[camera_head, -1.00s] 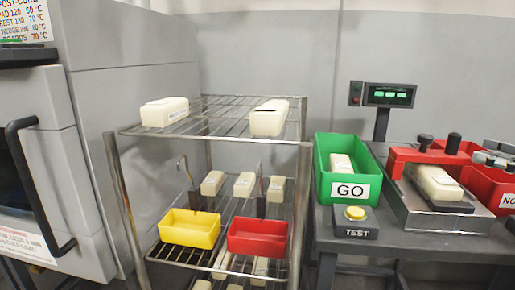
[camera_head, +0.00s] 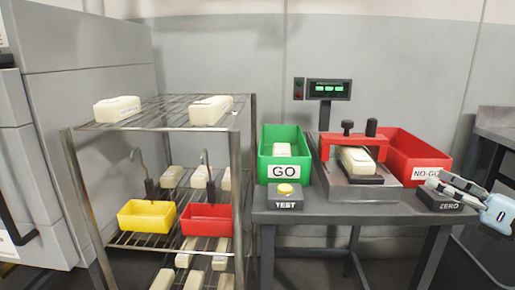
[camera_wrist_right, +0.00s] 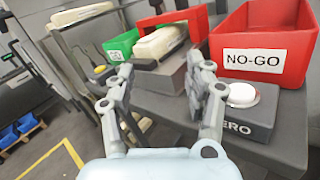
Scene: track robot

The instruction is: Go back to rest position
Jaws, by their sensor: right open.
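My right gripper (camera_head: 455,186) is at the right of the head view, in front of the red NO-GO bin and close to the ZERO button box (camera_head: 447,200). In the right wrist view its two fingers (camera_wrist_right: 160,100) are spread apart with nothing between them. The ZERO box with its white button (camera_wrist_right: 243,95) is just beyond the right finger in that view. I cannot tell whether the finger touches it. My left gripper is not in view.
The test table (camera_head: 300,210) carries a green GO bin (camera_head: 285,171), a TEST button box (camera_head: 286,197), a clamp fixture (camera_head: 352,160) holding a white block and a red NO-GO bin (camera_head: 415,155). A wire rack (camera_head: 160,115) with white blocks, a yellow bin (camera_head: 147,216) and a red bin (camera_head: 207,220) stands left.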

